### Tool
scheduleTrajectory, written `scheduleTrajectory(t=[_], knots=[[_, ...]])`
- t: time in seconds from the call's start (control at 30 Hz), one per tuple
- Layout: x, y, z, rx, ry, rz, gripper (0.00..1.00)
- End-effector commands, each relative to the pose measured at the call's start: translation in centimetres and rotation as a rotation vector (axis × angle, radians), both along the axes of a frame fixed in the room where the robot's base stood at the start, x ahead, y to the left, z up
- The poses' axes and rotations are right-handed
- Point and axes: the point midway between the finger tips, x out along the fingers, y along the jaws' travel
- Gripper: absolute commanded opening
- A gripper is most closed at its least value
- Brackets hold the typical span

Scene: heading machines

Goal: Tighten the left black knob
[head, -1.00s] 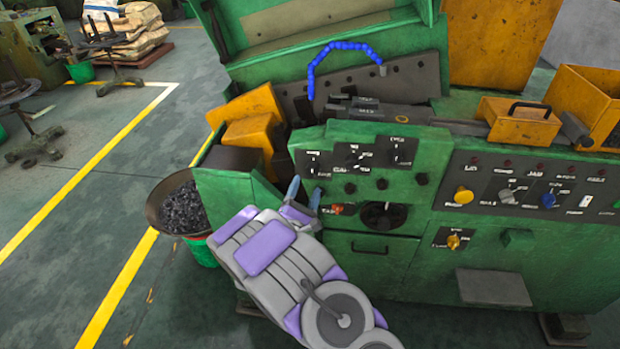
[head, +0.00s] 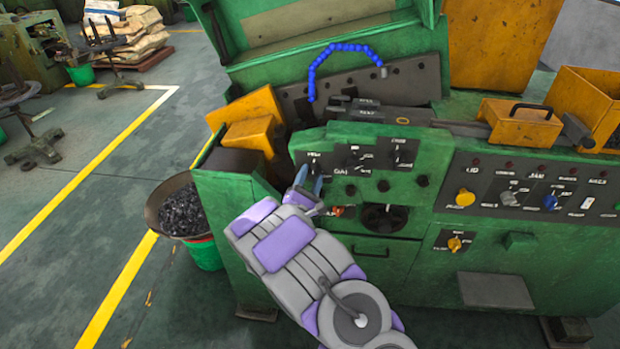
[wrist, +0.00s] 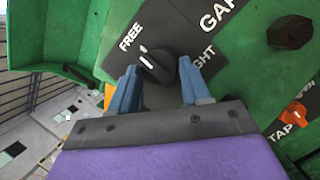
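The left black knob (wrist: 157,65) is round with a white pointer mark, on a dark plate lettered FREE on one side and a partly covered word ending in "GHT" on the other. In the wrist view its pointer is turned toward the FREE side. My gripper (wrist: 160,70) is open, with one blue finger on each side of the knob. I cannot tell whether the fingers touch it. In the head view my gripper (head: 309,180) is at the left end of the green machine's panel, and the fingers partly hide the knob.
An orange knob (wrist: 295,113) and a black hexagonal knob (wrist: 290,30) are to the right of my gripper. More knobs are on the middle plate (head: 368,158). A bowl of dark pieces (head: 180,210) stands left of the machine.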

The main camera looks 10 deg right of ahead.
Motion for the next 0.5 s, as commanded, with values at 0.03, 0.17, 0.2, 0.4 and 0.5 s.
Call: scheduleTrajectory(t=[0.03, 0.17, 0.2, 0.4, 0.5], knots=[[0.0, 0.0, 0.0, 0.0, 0.0, 0.0, 0.42], [0.0, -0.01, -0.01, 0.0, 0.0, 0.0, 0.29], [-0.01, 0.0, 0.01, 0.0, 0.0, 0.0, 0.26], [-0.01, 0.0, 0.01, 0.001, 0.0, 0.0, 0.12], [-0.01, 0.0, 0.05, 0.006, -0.002, 0.0, 0.12]])
